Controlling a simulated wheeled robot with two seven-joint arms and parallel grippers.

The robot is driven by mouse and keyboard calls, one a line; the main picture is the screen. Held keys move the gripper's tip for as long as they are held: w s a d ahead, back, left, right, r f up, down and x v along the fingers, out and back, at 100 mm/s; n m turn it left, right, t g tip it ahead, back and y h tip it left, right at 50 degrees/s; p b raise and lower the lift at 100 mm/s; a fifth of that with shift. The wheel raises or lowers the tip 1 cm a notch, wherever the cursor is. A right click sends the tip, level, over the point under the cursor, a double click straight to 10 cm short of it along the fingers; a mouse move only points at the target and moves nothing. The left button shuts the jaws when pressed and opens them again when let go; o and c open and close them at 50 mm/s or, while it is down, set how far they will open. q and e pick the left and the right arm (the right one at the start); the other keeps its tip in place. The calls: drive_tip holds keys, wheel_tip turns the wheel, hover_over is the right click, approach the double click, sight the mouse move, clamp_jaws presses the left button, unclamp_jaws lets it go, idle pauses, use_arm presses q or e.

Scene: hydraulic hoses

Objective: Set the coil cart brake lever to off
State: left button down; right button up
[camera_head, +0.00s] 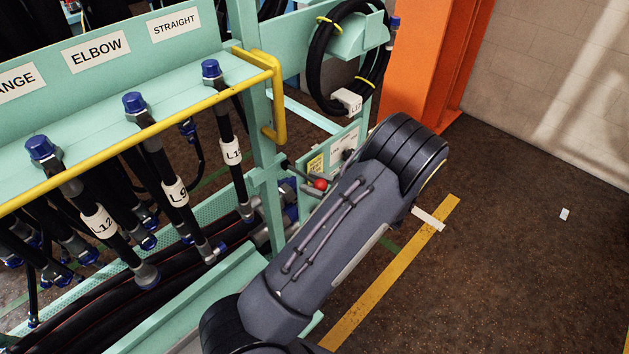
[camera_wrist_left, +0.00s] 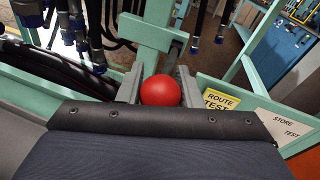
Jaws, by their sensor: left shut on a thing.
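The brake lever shows as a red ball knob (camera_head: 320,184) beside a post of the mint-green coil cart (camera_head: 262,150). In the left wrist view the red knob (camera_wrist_left: 160,92) sits between the two grey fingers of my left gripper (camera_wrist_left: 160,84). My left gripper (camera_head: 311,183) is shut on the knob; in the head view my own forearm hides much of it. My right gripper is not in view.
Labelled hoses with blue caps hang under a yellow rail (camera_head: 150,130) at left. A coiled hose (camera_head: 322,60) hangs at the back. A plate with a yellow ROUTE TEST label (camera_wrist_left: 221,101) stands close by the knob. An orange column (camera_head: 420,60) stands behind; floor at right is open.

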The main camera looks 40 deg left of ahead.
sight(306, 177)
use_arm(q)
drive_tip(key=r+h+p, duration=0.1)
drive_tip(key=r+p, duration=0.1)
drive_tip(key=a+r+h+p, duration=0.1)
drive_tip(key=r+h+p, duration=0.1)
drive_tip(key=p, duration=0.1)
drive_tip(key=a+r+h+p, duration=0.1)
drive_tip(key=h+p, duration=0.1)
drive_tip(key=shift+w+r+m+p, duration=0.1)
drive_tip(key=shift+r+m+p, duration=0.2)
drive_tip(key=shift+r+p, duration=0.1)
drive_tip(key=shift+a+r+h, duration=0.25)
drive_tip(key=shift+h, duration=0.35)
drive_tip(key=shift+a+r+p, duration=0.15)
drive_tip(key=shift+a+p, duration=0.05)
drive_tip(key=shift+p, duration=0.25)
drive_tip(key=shift+w+a+r, duration=0.1)
drive_tip(key=shift+a+r, duration=0.35)
drive_tip(key=shift+a, duration=0.05)
drive_tip(key=shift+a+r+p, duration=0.4)
drive_tip(key=shift+a+r, duration=0.2)
drive_tip(key=shift+a, duration=0.25)
